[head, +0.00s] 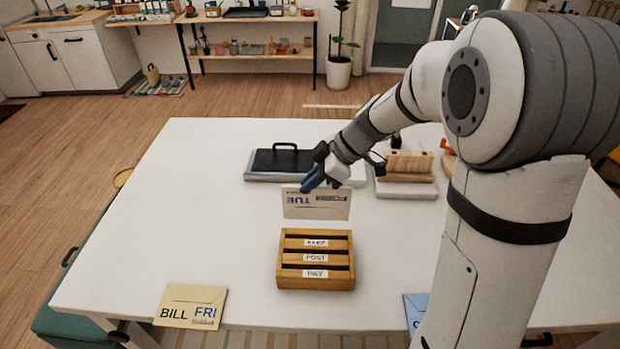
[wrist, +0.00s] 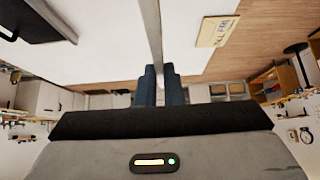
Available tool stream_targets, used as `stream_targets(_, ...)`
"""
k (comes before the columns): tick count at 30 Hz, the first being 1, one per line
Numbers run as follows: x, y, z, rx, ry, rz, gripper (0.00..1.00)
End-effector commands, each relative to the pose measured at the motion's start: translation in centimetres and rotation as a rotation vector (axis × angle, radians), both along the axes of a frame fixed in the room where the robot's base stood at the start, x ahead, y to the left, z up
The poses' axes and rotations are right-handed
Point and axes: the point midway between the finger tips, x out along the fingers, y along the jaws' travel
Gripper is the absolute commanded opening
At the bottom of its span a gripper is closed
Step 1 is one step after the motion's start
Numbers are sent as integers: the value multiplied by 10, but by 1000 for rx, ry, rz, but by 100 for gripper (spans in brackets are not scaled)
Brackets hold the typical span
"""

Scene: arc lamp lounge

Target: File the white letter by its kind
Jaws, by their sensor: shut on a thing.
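My gripper (head: 314,182) is shut on the top edge of the white letter (head: 316,206), which hangs upright with its printed words FORM and TUE upside down. In the wrist view the letter (wrist: 151,28) shows edge-on between the blue fingertips (wrist: 159,78). A wooden sorter (head: 284,272) stands in front of the letter, nearer the table's front edge. Its slots are labelled KEEP, POST and PAY, from back to front. The letter appears behind and above the sorter, apart from it; the exact height is hard to tell.
A tan envelope marked BILL FRI (head: 190,306) lies at the white table's (head: 130,230) front edge; it also shows in the wrist view (wrist: 217,31). A blue envelope (head: 415,306) is partly hidden by my arm. A black-handled tray (head: 283,160) and a wooden rack (head: 408,165) stand behind.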

Motion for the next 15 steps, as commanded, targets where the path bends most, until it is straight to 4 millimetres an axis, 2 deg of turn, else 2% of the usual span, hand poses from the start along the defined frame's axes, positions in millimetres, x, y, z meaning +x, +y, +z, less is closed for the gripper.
stream_targets(4,0,-2,8,0,1,-3,0)
stream_targets(6,0,-2,-5,0,3,-2,0)
stream_targets(15,0,-2,-35,0,2,-1,0)
